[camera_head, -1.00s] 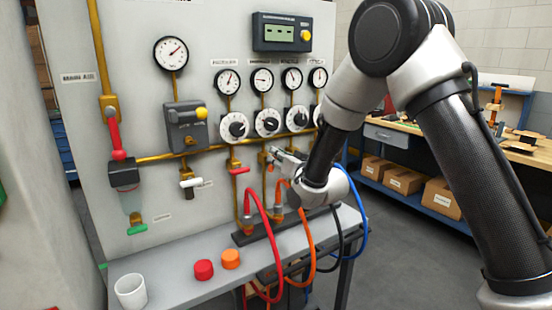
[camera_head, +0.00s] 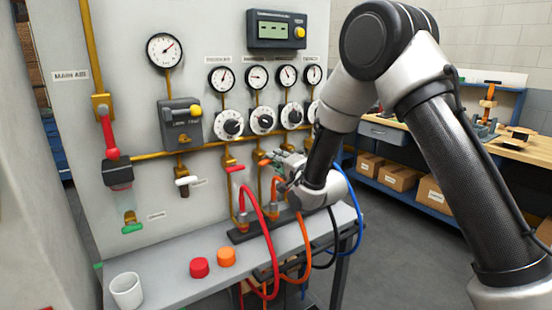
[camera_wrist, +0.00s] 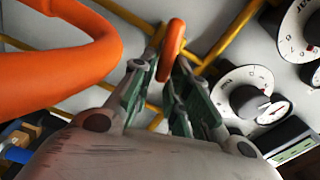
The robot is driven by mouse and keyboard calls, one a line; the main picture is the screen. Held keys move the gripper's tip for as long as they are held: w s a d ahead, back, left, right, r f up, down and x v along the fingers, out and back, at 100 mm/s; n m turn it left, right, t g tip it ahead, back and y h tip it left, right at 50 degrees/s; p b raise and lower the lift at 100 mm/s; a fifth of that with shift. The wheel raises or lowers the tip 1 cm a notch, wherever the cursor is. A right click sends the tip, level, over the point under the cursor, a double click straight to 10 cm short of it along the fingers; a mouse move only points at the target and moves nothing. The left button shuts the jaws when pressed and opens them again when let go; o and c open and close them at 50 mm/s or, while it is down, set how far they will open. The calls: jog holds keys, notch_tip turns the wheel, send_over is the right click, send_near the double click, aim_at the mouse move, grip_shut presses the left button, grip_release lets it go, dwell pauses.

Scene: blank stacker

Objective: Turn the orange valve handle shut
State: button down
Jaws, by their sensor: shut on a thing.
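The orange valve handle (camera_wrist: 172,48) shows in the wrist view between the two fingertips, a rounded bar seen nearly end-on. My gripper (camera_wrist: 163,75) is shut on it, with a finger against each side. In the head view my gripper (camera_head: 274,163) is at the panel, on the pipe below the second dial from the left. There it hides most of the handle, so I cannot tell the handle's angle on its pipe.
The orange hose (camera_wrist: 60,65) loops close beside my gripper in the wrist view. The red hose (camera_head: 259,215) and a red handle (camera_head: 235,168) are just left of it. White dials (camera_head: 262,121) sit above. Orange and red caps and a white cup (camera_head: 127,291) stand on the shelf.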

jog(key=shift+f+m, duration=0.25)
jog(key=shift+m, duration=0.5)
jog(key=shift+f+m, duration=0.2)
jog(key=shift+m, duration=0.55)
jog(key=c, duration=1.5)
grip_release()
jog(key=v, duration=1.2)
